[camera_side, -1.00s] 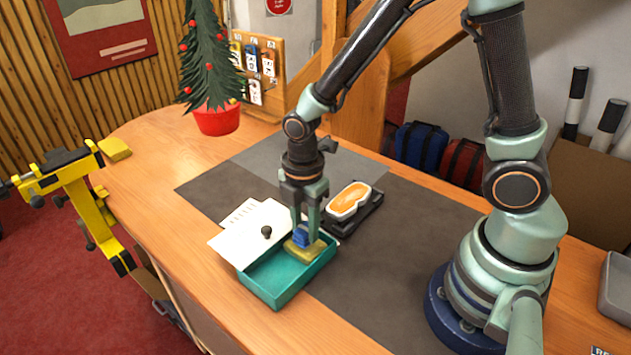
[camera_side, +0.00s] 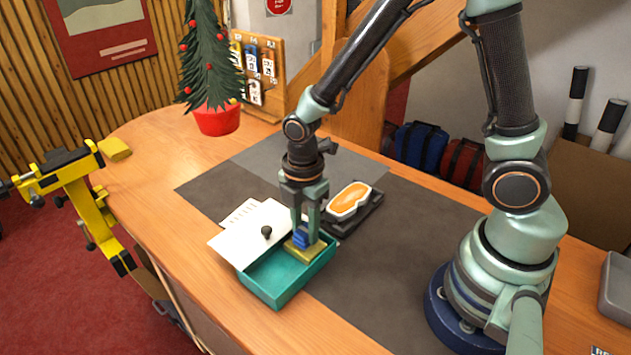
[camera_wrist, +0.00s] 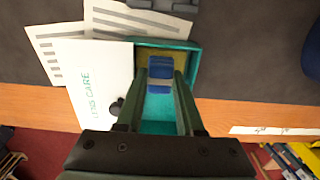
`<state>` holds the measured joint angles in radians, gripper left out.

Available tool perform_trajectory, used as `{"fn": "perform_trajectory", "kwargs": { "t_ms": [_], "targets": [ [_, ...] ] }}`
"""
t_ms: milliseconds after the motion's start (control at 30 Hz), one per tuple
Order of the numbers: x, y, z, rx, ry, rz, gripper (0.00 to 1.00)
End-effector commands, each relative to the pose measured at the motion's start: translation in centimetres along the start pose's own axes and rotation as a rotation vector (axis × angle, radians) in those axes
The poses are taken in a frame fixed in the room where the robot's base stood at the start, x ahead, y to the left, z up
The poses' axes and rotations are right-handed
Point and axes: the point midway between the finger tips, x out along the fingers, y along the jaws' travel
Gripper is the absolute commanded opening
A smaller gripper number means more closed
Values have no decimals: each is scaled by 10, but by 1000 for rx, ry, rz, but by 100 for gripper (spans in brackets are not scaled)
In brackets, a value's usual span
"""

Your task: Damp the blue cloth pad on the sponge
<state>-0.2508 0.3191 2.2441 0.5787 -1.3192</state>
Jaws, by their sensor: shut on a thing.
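My gripper (camera_side: 307,222) is shut on the blue cloth pad (camera_side: 301,239), with its fingers pointing down. The pad also shows between the fingers in the wrist view (camera_wrist: 159,69). The pad is right over the yellow sponge (camera_side: 312,252) and appears to touch it; the exact contact is hidden. The sponge lies at one end of the open teal box (camera_side: 284,297). In the wrist view the sponge (camera_wrist: 184,59) shows beside and behind the pad.
A white lid (camera_side: 238,242) with a black knob leans beside the box, and printed sheets (camera_wrist: 62,48) lie behind it. The grey mat is clear at the front right.

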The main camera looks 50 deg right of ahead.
Motion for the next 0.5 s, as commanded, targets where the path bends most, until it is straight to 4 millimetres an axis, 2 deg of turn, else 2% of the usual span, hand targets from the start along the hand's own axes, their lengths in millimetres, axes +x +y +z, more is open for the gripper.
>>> {"fn": "perform_trajectory", "kwargs": {
  "t_ms": [500],
  "targets": [
    [6,0,0,0,0,1,0]
  ]
}}
